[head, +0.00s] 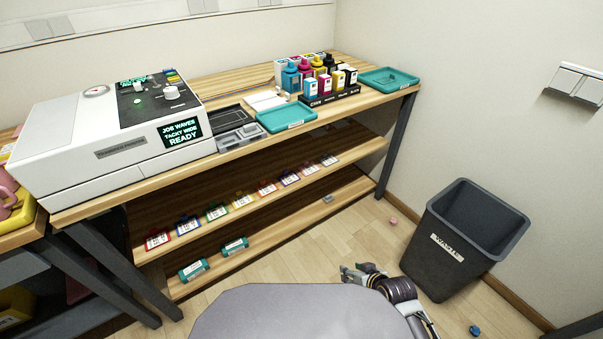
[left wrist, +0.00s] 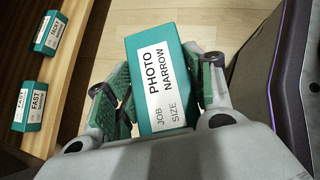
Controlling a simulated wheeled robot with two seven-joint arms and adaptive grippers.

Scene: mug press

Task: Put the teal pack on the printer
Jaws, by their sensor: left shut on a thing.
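A teal pack (left wrist: 163,80) with a white label reading "PHOTO NARROW, JOB SIZE" is in the left wrist view. My left gripper (left wrist: 163,85) is shut on it, one finger on each side, and holds it above the floor. Neither the pack nor this gripper shows in the head view. The white printer (head: 90,130) stands on the left of the wooden bench; its screen (head: 181,134) reads "JOB WAVES, TACKY WIDE, READY". My right gripper (head: 362,271) is low over the floor, apart from the bench; its jaw opening is too small to judge.
Two other teal packs (head: 193,270) (head: 235,246) lie on the lowest shelf (head: 295,224). Ink bottles (head: 305,75), teal trays (head: 287,118) (head: 389,79) and a grey tray fill the bench right of the printer. Coloured tags line the middle shelf. A waste bin (head: 445,250) stands at right.

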